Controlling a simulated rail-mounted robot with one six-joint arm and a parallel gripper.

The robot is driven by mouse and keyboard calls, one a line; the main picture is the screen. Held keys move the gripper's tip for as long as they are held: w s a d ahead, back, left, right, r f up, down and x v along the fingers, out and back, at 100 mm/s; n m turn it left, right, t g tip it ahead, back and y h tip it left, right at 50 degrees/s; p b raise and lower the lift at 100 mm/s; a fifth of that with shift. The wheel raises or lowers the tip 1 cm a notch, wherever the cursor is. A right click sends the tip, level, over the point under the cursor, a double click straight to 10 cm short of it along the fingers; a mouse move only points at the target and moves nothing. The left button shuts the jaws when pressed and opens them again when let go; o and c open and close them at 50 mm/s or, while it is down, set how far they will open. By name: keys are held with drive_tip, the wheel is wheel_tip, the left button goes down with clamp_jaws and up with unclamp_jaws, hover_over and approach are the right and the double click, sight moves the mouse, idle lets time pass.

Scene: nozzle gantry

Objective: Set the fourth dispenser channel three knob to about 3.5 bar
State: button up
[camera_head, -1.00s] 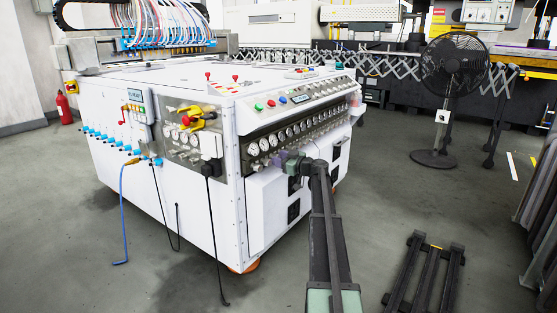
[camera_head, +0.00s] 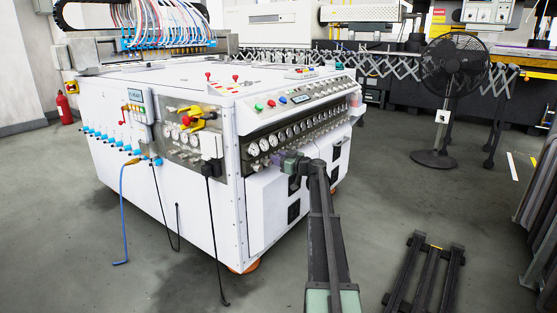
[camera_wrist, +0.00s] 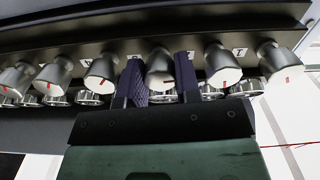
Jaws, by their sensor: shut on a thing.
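The white dispenser machine (camera_head: 180,110) has a front panel with a row of round gauges (camera_head: 278,138) above a row of knobs. My gripper (camera_head: 286,160) is at the left part of this knob row in the head view. In the wrist view my gripper (camera_wrist: 158,66) has its two dark purple fingers on either side of one silver knob (camera_wrist: 160,62) and is shut on it. Similar knobs with red marks (camera_wrist: 103,72) stand on both sides. The label tags are too small to read surely. The held knob's gauge reading cannot be made out.
Neighbouring knobs (camera_wrist: 222,64) stand close beside my fingers. A row of round fittings (camera_wrist: 88,97) runs behind them. A black fan (camera_head: 455,75) stands to the right, and a dark slatted frame (camera_head: 425,275) is on the floor at lower right. Open floor lies around the machine.

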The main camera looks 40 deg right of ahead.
drive_tip(key=m, duration=0.6)
drive_tip(key=shift+m, duration=0.3)
drive_tip(key=m, duration=0.3)
drive_tip(key=shift+m, duration=0.4)
drive_tip(key=m, duration=0.3)
drive_tip(key=shift+m, duration=0.3)
drive_tip(key=shift+s+m, duration=0.1)
drive_tip(key=shift+m, duration=7.1)
drive_tip(key=o, duration=0.6)
